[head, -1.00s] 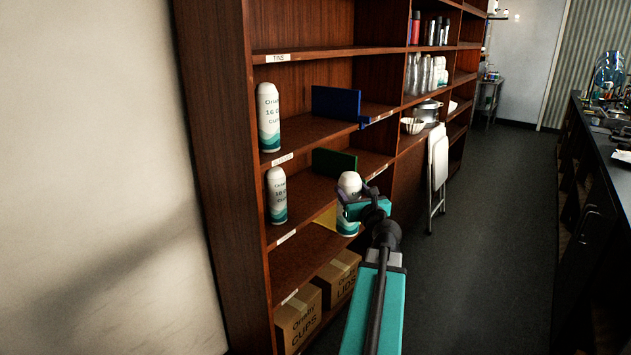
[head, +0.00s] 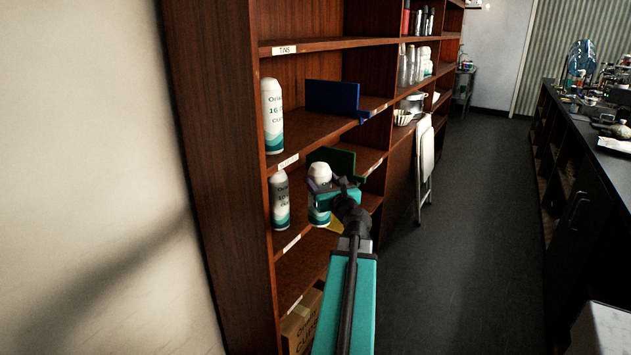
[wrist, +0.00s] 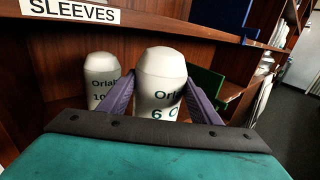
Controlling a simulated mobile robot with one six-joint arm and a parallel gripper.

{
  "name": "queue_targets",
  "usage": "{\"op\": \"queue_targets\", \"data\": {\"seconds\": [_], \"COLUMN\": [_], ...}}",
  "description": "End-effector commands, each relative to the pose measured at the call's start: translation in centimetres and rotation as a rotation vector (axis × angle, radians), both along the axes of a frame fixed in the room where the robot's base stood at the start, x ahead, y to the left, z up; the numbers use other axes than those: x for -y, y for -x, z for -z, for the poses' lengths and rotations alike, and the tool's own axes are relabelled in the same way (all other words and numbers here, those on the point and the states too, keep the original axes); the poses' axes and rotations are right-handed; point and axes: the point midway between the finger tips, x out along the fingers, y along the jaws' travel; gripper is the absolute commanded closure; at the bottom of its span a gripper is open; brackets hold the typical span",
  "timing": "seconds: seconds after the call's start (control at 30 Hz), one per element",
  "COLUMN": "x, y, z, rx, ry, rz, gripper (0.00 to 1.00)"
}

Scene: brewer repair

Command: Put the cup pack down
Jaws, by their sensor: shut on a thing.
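The cup pack (head: 319,171), a white cylinder with a teal band low down, is upright in my gripper (head: 330,190). In the wrist view the purple fingers (wrist: 160,103) are shut around the pack (wrist: 158,82), one on each side. It is at the front of a shelf compartment, just right of another white pack (head: 280,200) that stands on the shelf; that one also shows in the wrist view (wrist: 100,80). My arm hides part of the held pack, and I cannot tell whether its base touches the shelf.
A green divider (head: 342,162) is behind and right of the held pack. A taller pack (head: 273,117) and a blue divider (head: 333,98) are on the shelf above. A cardboard box (head: 300,325) sits below. A folded white stool (head: 424,155) leans at right. The aisle floor is clear.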

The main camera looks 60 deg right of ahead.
Motion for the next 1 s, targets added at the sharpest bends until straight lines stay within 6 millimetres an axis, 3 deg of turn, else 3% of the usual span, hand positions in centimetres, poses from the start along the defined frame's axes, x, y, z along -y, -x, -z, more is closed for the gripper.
{"op": "queue_targets", "data": {"seconds": [0.47,1.0], "x": [0.8,4.7], "y": [-0.2,-4.8], "z": [-0.1,-0.1], "rx": [0.001,0.001], "ry": [0.000,0.000], "rz": [0.005,0.005], "gripper": [0.91,0.91]}}
